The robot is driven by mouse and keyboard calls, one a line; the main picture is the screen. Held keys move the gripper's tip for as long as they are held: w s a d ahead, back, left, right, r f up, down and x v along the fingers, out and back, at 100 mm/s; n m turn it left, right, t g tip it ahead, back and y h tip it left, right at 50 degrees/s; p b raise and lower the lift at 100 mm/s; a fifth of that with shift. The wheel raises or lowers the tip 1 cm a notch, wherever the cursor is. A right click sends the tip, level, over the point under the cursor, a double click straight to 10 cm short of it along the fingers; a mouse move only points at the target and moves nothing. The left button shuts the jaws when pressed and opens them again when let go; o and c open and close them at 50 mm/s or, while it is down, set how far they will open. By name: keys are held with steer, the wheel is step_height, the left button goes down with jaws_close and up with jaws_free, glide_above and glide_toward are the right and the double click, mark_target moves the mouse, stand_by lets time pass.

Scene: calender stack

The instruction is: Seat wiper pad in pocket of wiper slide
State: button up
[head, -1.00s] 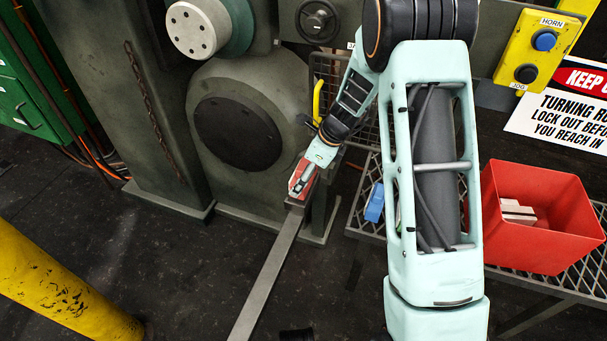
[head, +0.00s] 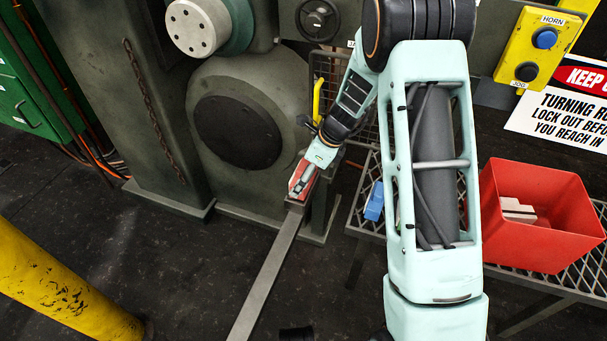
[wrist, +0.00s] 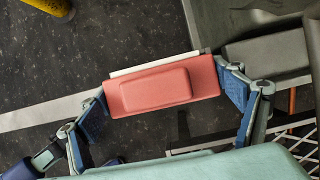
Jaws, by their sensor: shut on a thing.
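The wiper pad (wrist: 150,85) is a red block with a raised middle and a pale strip along its far edge. My gripper (wrist: 163,95) is shut on it, one blue finger at each short end. In the head view my gripper (head: 303,178) and the red pad (head: 297,187) are at the machine-side end of a long grey bar (head: 264,275), which looks like the wiper slide. In the wrist view the pale bar (wrist: 40,115) runs in from the left towards the pad. The pocket is hidden, and I cannot tell whether the pad sits in it or above it.
A grey machine frame (head: 240,80) stands close behind the pad. To the right, a mesh shelf (head: 365,215) carries a blue object (head: 374,201) and a red bin (head: 535,240) with pale blocks (head: 518,210). A yellow post (head: 60,295) stands at lower left.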

steer(key=shift+f+b, duration=0.65)
steer(key=shift+f, duration=0.4)
steer(key=o, duration=1.4)
steer(key=shift+c, duration=0.2)
steer(key=v, duration=1.2)
